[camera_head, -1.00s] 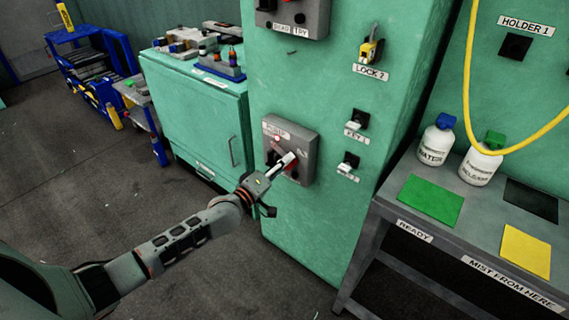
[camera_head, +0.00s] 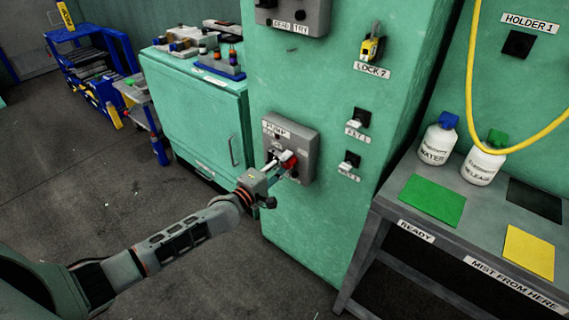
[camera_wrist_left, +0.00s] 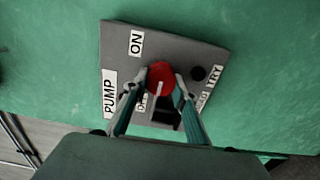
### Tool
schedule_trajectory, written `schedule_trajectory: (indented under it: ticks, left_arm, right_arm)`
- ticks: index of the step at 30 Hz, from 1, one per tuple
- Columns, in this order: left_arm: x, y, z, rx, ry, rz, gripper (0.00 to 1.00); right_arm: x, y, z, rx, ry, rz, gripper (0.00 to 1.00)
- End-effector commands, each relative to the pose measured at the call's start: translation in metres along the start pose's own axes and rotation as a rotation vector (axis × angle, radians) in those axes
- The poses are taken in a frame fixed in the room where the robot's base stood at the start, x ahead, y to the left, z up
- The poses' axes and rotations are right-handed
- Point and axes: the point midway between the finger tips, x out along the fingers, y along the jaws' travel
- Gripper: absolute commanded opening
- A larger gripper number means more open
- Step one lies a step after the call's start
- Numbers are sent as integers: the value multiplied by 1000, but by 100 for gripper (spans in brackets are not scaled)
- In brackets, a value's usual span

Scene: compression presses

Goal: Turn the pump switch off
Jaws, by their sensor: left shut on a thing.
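The grey pump box (camera_head: 302,143) is fixed to the front of the green cabinet, with a PUMP label (camera_head: 276,130) on it. Its red switch knob (camera_head: 288,158) shows at the left gripper's tips. My left gripper (camera_head: 277,163) is shut on this knob. In the left wrist view the red knob (camera_wrist_left: 160,74) sits between the two fingers, and a pale bar on it points down the picture. The ON label (camera_wrist_left: 136,43) is clear at the upper left. Another label beside the left finger is partly covered. My right gripper is not in view.
Above the pump box is another grey box (camera_head: 308,15). A yellow lock (camera_head: 372,47) and two key switches (camera_head: 360,118) are to the right. A grey table (camera_head: 384,203) with bottles stands at the right. A green cabinet (camera_head: 196,110) with small items stands left.

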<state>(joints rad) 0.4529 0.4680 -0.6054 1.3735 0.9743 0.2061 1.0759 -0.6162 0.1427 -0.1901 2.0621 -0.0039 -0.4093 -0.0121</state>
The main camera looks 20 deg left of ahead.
Motion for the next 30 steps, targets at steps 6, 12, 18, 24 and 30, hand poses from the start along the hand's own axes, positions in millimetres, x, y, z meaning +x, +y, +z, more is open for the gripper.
schedule_trajectory:
  ticks: [6, 12, 18, 24, 30]
  left_arm:
    - [0, 0, 0, -7, 1, 1, 0]
    - [0, 0, 0, -6, 1, 1, 44]
    - [0, 0, 0, -4, 0, 1, 44]
    - [-7, -1, 0, -4, 1, -1, 44]
    - [-36, -2, 1, -5, 0, -3, 44]
  right_arm:
    - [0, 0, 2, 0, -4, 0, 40]
    - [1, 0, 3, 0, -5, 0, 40]
    - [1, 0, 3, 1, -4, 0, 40]
    - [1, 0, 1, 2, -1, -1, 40]
    - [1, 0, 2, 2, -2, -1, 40]
